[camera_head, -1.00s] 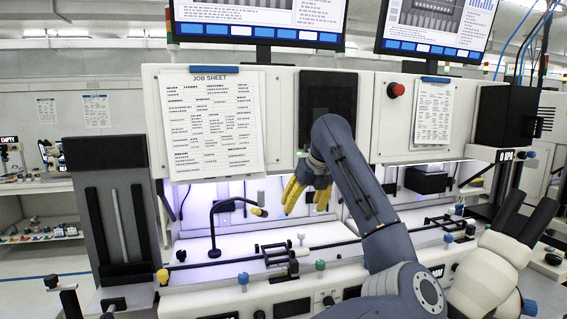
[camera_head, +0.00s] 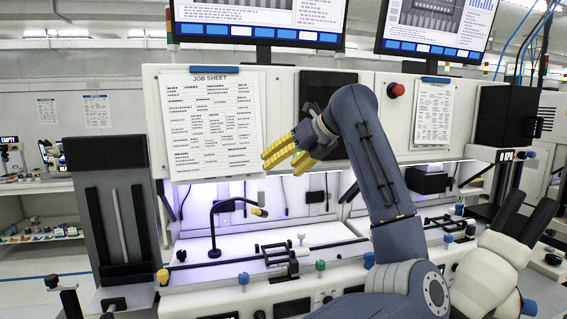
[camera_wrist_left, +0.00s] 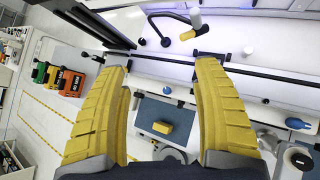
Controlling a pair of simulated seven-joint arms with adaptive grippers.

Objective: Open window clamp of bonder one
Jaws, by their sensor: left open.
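My left gripper (camera_head: 281,158) has yellow fingers, spread and empty. In the head view it hangs in front of the upper cabinet, by the lower right of the job sheet, above the bonder's work area. In the left wrist view the open fingers (camera_wrist_left: 165,62) show nothing between them but the bench further off. The bonder's white bench carries a black frame-like clamp assembly (camera_head: 277,254) on a dark rail. A blue knob (camera_head: 243,279) and a green knob (camera_head: 320,265) are near it. I cannot tell for certain which part is the window clamp. My right gripper is not in view.
A gooseneck lamp (camera_head: 213,228) with a yellow tip stands left of the clamp assembly. The job sheet (camera_head: 212,125) hangs on the cabinet. A dark tower (camera_head: 108,212) stands at left. A yellow block (camera_wrist_left: 162,128) lies on a blue surface.

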